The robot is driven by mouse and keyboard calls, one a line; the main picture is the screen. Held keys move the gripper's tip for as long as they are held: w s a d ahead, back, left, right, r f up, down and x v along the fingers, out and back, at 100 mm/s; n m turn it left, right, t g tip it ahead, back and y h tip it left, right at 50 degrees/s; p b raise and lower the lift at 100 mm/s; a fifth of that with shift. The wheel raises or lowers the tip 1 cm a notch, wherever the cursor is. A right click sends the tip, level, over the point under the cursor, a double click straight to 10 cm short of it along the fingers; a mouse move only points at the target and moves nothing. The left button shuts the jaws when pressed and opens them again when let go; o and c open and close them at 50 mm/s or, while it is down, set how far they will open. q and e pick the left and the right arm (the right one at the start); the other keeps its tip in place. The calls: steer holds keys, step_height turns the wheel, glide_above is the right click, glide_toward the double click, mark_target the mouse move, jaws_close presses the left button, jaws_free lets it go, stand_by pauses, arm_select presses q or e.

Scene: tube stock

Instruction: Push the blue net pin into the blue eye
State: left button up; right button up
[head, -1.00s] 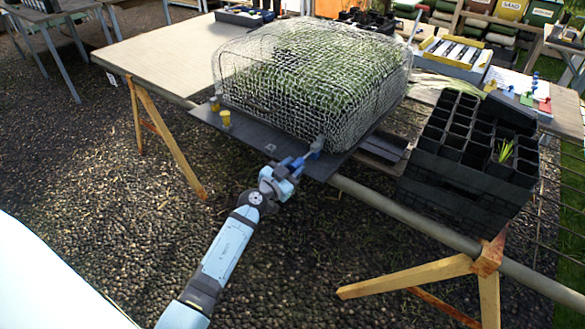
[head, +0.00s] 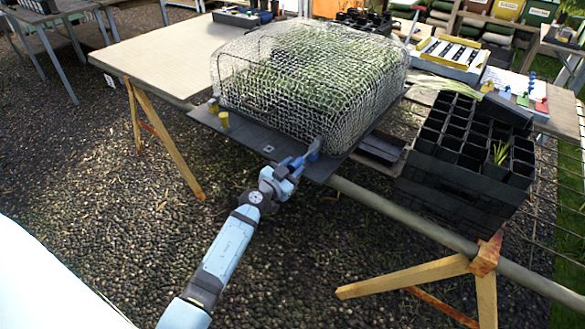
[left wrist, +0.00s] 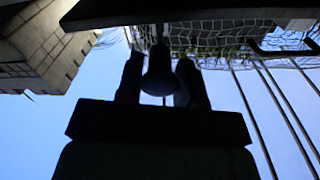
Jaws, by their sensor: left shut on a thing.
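My left gripper (head: 289,168) is at the front edge of the dark board (head: 243,144), below the net-covered cage (head: 283,112). It is shut on the blue net pin (head: 300,161), which points up and right toward the cage's front right corner. The blue eye (head: 314,149) is at that corner, at the pin's far end. I cannot tell whether the pin tip is inside it. In the left wrist view the pin's dark, rounded end (left wrist: 159,72) shows between the two fingers, all in silhouette. My right gripper is not in view.
Two yellow fittings (head: 223,120) stand at the cage's left front. A black crate of pots (head: 466,150) is to the right. A round rail (head: 400,215) runs below the board's front right.

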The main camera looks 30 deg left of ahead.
mark_target(302, 160)
arm_select(q)
steer(key=shift+w+d+p, duration=0.2)
steer(key=shift+w+p, duration=0.2)
steer(key=shift+w, duration=1.65)
steer(key=o, duration=1.7)
steer(key=shift+s, duration=0.15)
steer(key=shift+s+a+p, duration=0.1)
steer(key=shift+s+p, duration=0.4)
steer(key=shift+s, duration=0.5)
steer(key=shift+s+a+p, duration=0.1)
steer(key=shift+s+p, duration=0.3)
steer(key=shift+s, duration=0.65)
steer(key=shift+s+a+p, duration=0.1)
steer(key=shift+s+p, duration=0.3)
steer(key=shift+s, duration=1.3)
